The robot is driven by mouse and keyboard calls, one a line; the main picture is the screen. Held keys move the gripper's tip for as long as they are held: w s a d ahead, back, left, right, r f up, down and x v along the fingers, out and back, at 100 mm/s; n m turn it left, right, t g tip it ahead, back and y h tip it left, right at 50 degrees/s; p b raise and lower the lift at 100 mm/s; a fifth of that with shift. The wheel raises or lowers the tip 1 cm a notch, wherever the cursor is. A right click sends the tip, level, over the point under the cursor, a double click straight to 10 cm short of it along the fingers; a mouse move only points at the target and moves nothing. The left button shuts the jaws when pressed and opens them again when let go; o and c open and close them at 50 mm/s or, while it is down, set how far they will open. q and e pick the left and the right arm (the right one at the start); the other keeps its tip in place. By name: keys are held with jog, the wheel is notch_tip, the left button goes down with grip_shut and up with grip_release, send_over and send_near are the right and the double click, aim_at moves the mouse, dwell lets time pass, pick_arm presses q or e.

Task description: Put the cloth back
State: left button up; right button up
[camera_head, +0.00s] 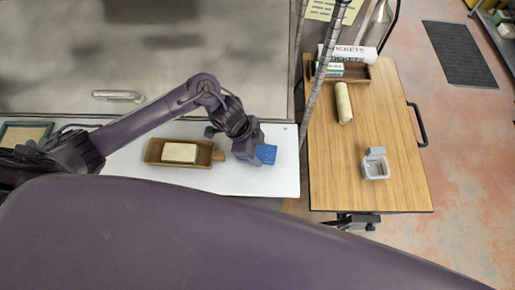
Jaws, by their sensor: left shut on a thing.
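A small blue cloth (266,154) shows at the tip of my left gripper (257,151), over the right part of the white counter (285,175). My left gripper is shut on the cloth, and its fingers are mostly hidden by the wrist. I cannot tell whether the cloth touches the counter. My right gripper is not in view.
A wooden tray (150,152) with a pale block (180,152) lies left of the gripper. To the right, a wooden table (375,105) bears a cream roll (343,103), a grey container (375,167) and a wooden box (360,74). A thin post stands between counter and table.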

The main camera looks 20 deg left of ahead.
pick_arm(q)
jog(key=shift+f+b, duration=0.4)
jog(key=shift+f, duration=0.3)
dwell(0.4)
jog(key=o, duration=1)
jog(key=shift+c, duration=0.2)
jog(key=shift+r, duration=0.2)
jog(key=shift+p+v, duration=2.5)
jog(key=shift+p, duration=0.15)
jog(key=shift+p+v, duration=0.45)
jog(key=shift+v, duration=0.85)
jog(key=shift+r, duration=0.1)
